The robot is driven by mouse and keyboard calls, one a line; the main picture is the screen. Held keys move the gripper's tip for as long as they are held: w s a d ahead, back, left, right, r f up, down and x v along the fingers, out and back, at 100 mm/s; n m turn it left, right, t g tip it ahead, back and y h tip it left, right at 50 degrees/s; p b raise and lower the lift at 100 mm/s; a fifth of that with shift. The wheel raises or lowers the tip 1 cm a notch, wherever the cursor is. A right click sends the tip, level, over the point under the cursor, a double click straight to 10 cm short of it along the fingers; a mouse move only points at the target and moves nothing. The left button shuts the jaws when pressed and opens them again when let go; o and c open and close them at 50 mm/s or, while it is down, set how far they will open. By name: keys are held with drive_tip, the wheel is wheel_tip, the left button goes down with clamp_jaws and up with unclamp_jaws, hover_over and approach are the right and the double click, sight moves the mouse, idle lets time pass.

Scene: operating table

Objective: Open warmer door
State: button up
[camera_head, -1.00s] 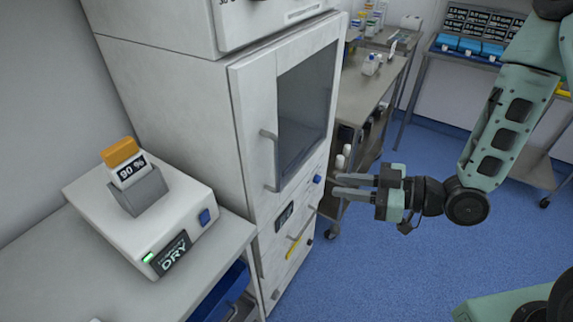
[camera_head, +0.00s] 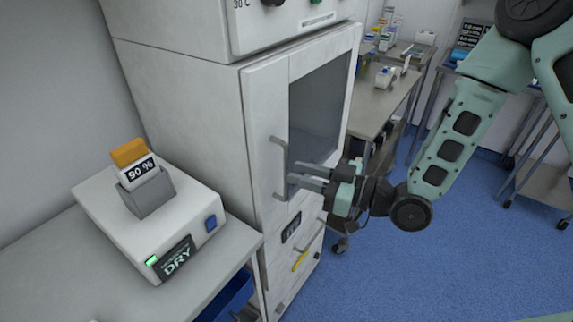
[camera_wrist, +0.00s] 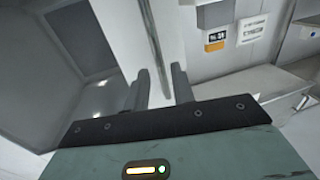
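The warmer is a tall white cabinet (camera_head: 185,120) on the left of the head view. Its white door (camera_head: 267,108) has a dark glass window (camera_head: 318,110) and looks closed. A grey vertical bar handle (camera_head: 279,160) stands on the door's left side. My gripper (camera_head: 293,174) is in front of the door, its fingertips close to the lower part of the handle. In the wrist view, my gripper (camera_wrist: 160,88) shows two dark fingers apart, with a pale strip between them. I cannot tell whether they touch the handle. The window also shows in the wrist view (camera_wrist: 80,40).
A drying unit (camera_head: 120,235) with a green light sits on the grey counter (camera_head: 50,270) at left. A steel bench (camera_head: 380,105) stands behind my gripper.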

sight(287, 196)
drive_tip(key=shift+p+x, duration=0.45)
drive_tip(key=shift+x, duration=1.6)
clamp_jaws()
drive_tip(key=shift+s, duration=0.1)
